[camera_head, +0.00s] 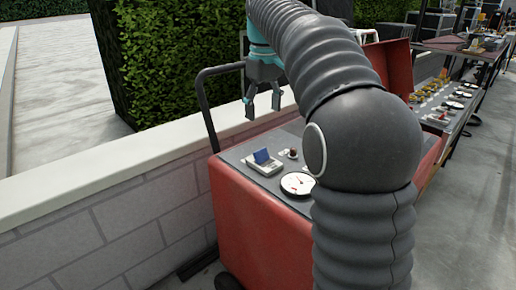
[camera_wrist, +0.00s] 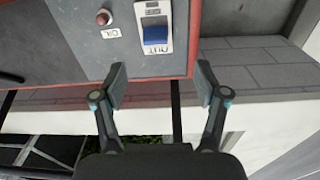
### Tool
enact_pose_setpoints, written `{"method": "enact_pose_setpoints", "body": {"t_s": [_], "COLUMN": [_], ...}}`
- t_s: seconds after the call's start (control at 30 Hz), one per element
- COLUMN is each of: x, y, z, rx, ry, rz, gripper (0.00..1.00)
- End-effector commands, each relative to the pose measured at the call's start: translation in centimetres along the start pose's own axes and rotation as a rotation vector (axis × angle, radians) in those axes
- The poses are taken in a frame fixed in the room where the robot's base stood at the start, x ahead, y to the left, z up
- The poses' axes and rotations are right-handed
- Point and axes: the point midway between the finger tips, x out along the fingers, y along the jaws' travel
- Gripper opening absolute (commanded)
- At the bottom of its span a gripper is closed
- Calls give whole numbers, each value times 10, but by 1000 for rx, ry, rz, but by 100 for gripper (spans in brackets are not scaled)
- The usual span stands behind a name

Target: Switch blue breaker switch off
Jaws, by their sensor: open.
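The blue breaker switch (camera_head: 262,156) sits in a light housing (camera_head: 266,168) on the grey top panel of a red cart. In the wrist view the blue switch (camera_wrist: 155,35) shows in its white-framed plate near the top, beyond the fingertips. My gripper (camera_head: 263,104) is above the cart's far-left edge, apart from the switch and higher than it. In the wrist view my gripper (camera_wrist: 161,84) has its two fingers spread wide with nothing between them. My arm hides the right part of the panel in the head view.
The red cart (camera_head: 255,235) has a black handle (camera_head: 205,105) at its left. A round gauge (camera_head: 298,184) and a small red knob (camera_wrist: 103,17) are near the switch. A low wall (camera_head: 120,180) and hedge (camera_head: 180,60) stand behind. More panels with gauges are at right.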

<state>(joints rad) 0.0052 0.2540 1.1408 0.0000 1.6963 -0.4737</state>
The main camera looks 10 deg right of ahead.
Motion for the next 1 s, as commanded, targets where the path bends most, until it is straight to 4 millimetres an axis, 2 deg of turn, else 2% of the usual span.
{"method": "enact_pose_setpoints", "body": {"t_s": [0.03, 0.2, 0.47, 0.67, 1.0], "x": [1, 3, 12, 42, 104], "y": [4, 12, 13, 12, 11], "z": [-8, -22, -25, -23, -20], "rx": [-13, -46, -56, -55, -55], "ry": [-12, -38, -47, -48, -48], "rz": [-6, -21, -26, -26, -26], "gripper": [73, 73, 73, 73, 73]}}
